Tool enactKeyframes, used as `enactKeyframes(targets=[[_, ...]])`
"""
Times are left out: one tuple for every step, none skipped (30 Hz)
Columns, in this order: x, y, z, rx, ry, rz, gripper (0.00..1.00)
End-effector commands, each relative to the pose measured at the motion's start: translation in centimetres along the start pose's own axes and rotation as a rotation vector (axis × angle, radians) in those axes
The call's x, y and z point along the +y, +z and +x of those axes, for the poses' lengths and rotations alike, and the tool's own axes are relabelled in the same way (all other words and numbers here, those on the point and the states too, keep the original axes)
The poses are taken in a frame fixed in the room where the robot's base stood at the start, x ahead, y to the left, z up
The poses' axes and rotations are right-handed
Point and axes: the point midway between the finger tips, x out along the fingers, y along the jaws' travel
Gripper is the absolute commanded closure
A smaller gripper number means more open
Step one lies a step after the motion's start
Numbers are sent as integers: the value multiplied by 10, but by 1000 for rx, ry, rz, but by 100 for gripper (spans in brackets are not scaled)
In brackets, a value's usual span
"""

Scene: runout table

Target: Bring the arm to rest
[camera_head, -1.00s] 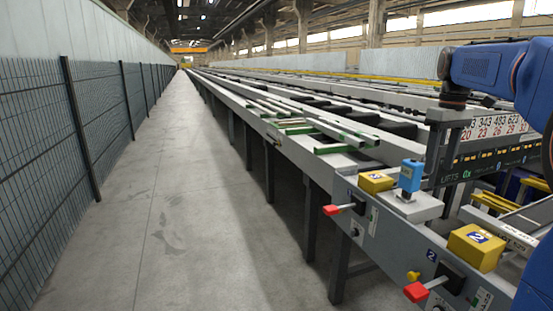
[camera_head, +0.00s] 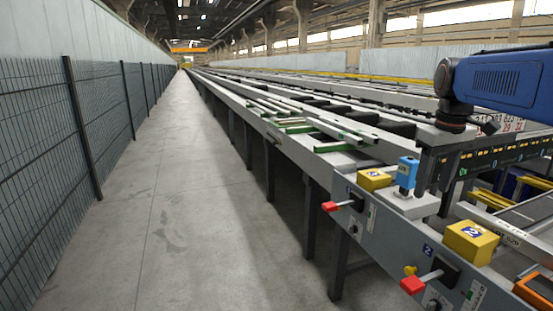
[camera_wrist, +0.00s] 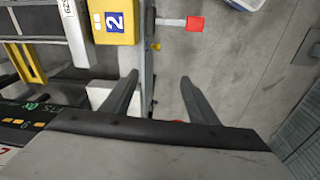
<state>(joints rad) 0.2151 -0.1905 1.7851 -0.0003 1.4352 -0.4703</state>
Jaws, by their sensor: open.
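My gripper (camera_wrist: 160,82) is open in the wrist view, with its two dark fingers apart and nothing between them. It hangs over the edge of the machine panel and the grey floor. The left finger overlaps the panel edge; the right one shows against the floor. In the head view my blue arm reaches in from the right edge, above the table, and its dark wrist end points down.
The long runout table (camera_head: 317,176) carries several profiles. Yellow boxes (camera_head: 472,242), a blue device (camera_head: 407,172) and red-knobbed levers (camera_head: 412,285) line its near end. An orange frame (camera_head: 535,291) is at the lower right. The aisle (camera_head: 185,210) beside the mesh fence (camera_head: 35,155) is clear.

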Motion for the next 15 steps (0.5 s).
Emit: enactKeyframes(targets=[[-13,13,4,15,5,8,46],[-19,19,7,25,9,17,46],[-28,27,11,36,13,28,46],[-34,34,14,46,16,36,46],[-40,40,18,55,18,43,46],[-48,49,24,67,22,55,46],[-54,56,28,77,24,63,46],[-60,62,32,87,26,72,46],[-67,71,38,100,28,82,46],[-73,78,42,110,30,91,46],[-78,84,47,120,31,98,46],[-85,94,54,132,32,110,46],[-90,100,59,143,33,117,46],[-96,107,64,152,33,126,46],[-102,116,72,165,34,137,46]])
